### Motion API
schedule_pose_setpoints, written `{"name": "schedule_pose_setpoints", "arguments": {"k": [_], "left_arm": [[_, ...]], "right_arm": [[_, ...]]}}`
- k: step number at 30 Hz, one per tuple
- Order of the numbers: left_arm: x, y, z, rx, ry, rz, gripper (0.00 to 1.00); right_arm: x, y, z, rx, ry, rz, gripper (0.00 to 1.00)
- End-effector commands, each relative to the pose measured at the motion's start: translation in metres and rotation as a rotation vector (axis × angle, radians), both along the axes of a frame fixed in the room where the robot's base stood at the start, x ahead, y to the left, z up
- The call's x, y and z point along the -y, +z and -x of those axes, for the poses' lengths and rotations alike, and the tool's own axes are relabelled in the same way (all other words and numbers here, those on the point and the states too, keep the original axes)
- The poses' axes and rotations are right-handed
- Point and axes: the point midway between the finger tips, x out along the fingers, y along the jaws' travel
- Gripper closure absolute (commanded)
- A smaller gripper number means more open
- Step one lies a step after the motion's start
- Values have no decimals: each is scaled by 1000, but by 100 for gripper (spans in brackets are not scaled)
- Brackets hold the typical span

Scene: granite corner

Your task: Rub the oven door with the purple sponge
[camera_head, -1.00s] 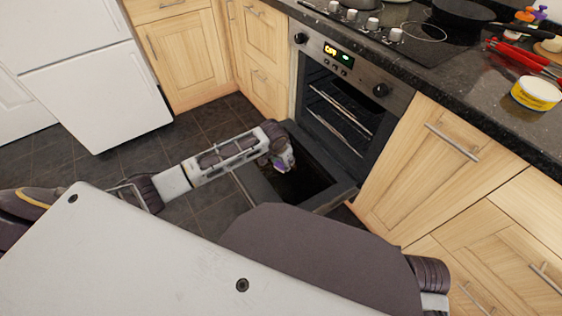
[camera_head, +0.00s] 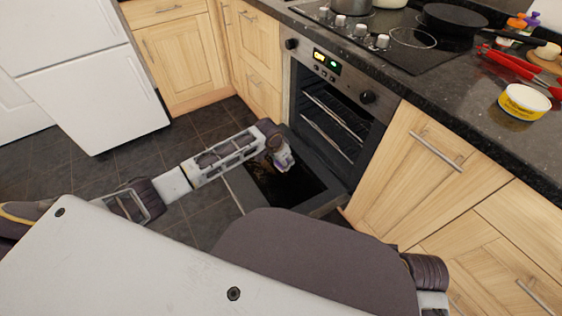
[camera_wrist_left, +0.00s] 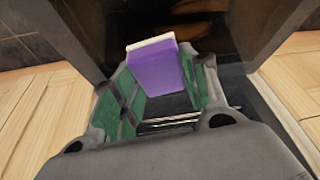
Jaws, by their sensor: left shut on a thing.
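The oven (camera_head: 330,115) stands in the counter front with its door (camera_head: 240,192) folded down open, the dark glass facing up. My left gripper (camera_head: 284,162) is over the open door, close to the oven cavity. In the left wrist view, my left gripper (camera_wrist_left: 160,88) is shut on the purple sponge (camera_wrist_left: 158,70), which has a pale edge strip. The sponge is in front of the dark door glass (camera_wrist_left: 205,28); I cannot tell whether they touch. My right gripper is not in view.
Wooden cabinets (camera_head: 420,165) flank the oven. The granite counter (camera_head: 460,110) above holds a hob with pots, a pan (camera_head: 455,17), red-handled tools (camera_head: 515,62) and a yellow tub (camera_head: 525,101). A white fridge (camera_head: 95,90) stands at left. The tiled floor (camera_head: 95,170) is clear.

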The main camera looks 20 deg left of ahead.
Motion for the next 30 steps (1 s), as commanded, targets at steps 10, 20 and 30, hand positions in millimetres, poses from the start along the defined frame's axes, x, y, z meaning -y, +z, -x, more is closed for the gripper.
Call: {"name": "schedule_pose_setpoints", "arguments": {"k": [10, 20, 30], "left_arm": [[7, 5, -12, 11, -96, 14, 75], [9, 6, -14, 29, -178, 39, 75], [9, 6, -15, 33, -180, 43, 75]], "right_arm": [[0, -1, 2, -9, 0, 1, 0], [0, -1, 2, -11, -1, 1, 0], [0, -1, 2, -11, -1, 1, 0]]}}
